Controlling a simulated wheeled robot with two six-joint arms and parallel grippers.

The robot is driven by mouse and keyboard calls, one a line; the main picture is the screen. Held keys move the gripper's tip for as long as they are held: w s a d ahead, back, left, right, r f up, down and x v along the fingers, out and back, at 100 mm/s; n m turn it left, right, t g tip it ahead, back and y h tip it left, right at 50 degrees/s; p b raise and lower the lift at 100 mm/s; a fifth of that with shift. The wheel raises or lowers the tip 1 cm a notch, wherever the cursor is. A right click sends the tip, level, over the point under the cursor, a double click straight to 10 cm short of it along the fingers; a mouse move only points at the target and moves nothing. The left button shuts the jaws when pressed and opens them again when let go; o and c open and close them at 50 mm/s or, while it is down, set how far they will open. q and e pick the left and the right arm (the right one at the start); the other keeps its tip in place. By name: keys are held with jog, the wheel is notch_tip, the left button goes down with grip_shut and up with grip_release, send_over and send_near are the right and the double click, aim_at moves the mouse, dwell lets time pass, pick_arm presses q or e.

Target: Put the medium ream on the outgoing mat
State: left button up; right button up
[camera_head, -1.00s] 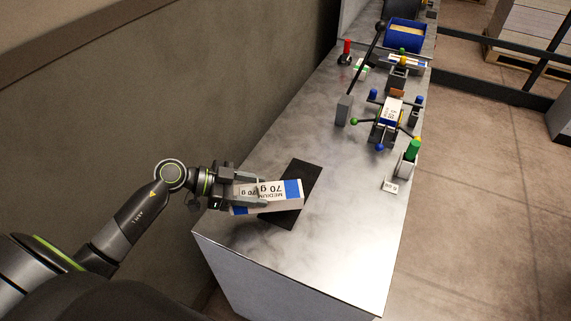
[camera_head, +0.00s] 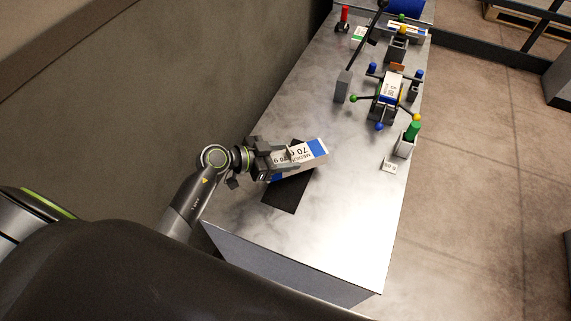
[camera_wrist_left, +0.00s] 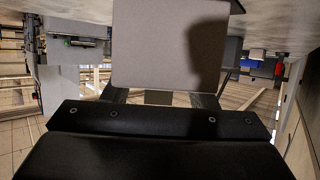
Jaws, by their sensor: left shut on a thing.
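The medium ream (camera_head: 312,149) is a white packet with blue ends, marked "MEDIUM" and "70 g". My left gripper (camera_head: 284,159) is shut on it. The ream is over the far part of a black mat (camera_head: 289,193) on the steel table and hides some of it. I cannot tell whether the ream touches the mat. In the left wrist view a pale grey face of the held ream (camera_wrist_left: 168,45) fills the upper middle, between the finger bases. My right gripper is not in view.
The steel table (camera_head: 340,215) is bare to the right of the mat. Further back stand a fixture with coloured knobs holding another ream (camera_head: 391,88), a grey post (camera_head: 343,86), a green-topped holder (camera_head: 411,133) and a small white card (camera_head: 389,165). A wall runs along the left.

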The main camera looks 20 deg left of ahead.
pick_arm(q)
jog(key=shift+f+b, duration=0.35)
jog(key=shift+f, duration=1.5)
jog(key=shift+f, duration=0.1)
jog(key=o, duration=1.2)
jog(key=v, duration=1)
jog(key=shift+s+a, duration=0.15)
jog(key=shift+v, duration=0.9)
